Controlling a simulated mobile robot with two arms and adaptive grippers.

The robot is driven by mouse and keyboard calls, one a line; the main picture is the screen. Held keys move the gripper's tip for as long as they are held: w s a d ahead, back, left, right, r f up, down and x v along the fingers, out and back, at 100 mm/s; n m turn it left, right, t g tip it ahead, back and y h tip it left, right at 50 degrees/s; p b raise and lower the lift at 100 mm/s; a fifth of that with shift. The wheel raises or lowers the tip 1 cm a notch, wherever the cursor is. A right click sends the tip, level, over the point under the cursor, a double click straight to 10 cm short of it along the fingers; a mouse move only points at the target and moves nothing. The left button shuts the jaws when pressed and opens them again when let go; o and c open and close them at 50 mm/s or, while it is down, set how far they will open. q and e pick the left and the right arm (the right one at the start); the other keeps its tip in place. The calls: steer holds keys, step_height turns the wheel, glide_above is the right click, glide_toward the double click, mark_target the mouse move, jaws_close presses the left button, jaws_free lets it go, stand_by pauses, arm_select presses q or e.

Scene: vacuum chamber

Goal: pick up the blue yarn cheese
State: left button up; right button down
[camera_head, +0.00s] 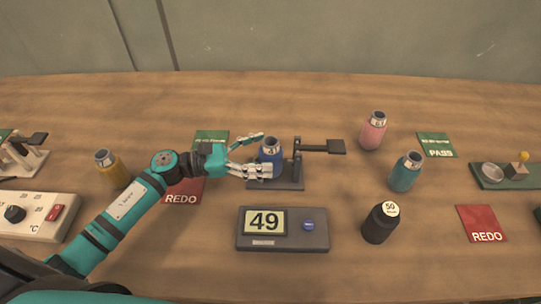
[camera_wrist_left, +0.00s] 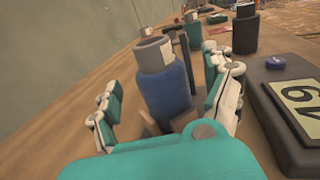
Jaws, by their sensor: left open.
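A blue bottle-shaped item with a grey neck and a small number label (camera_head: 270,155) is the only blue item of its kind, and I take it as the blue yarn cheese. It stands upright on the dark base of a small stand (camera_head: 290,184). My left gripper (camera_head: 265,153) is open, with one finger on the far side and one on the near side of the blue item. In the left wrist view the blue item (camera_wrist_left: 166,90) stands between the two spread fingers. Whether either finger touches it I cannot tell. My right gripper is not in view.
The stand's post and black arm (camera_head: 322,147) rise just right of the blue item. A display box reading 49 (camera_head: 308,241) lies in front. Pink (camera_head: 373,131), teal (camera_head: 405,172), black (camera_head: 380,223) and yellow (camera_head: 111,168) bottles stand around. A red REDO card (camera_head: 185,193) lies under my arm.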

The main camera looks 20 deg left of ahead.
arm_select(q)
steer(key=shift+x, duration=1.45)
steer(key=c, duration=1.3)
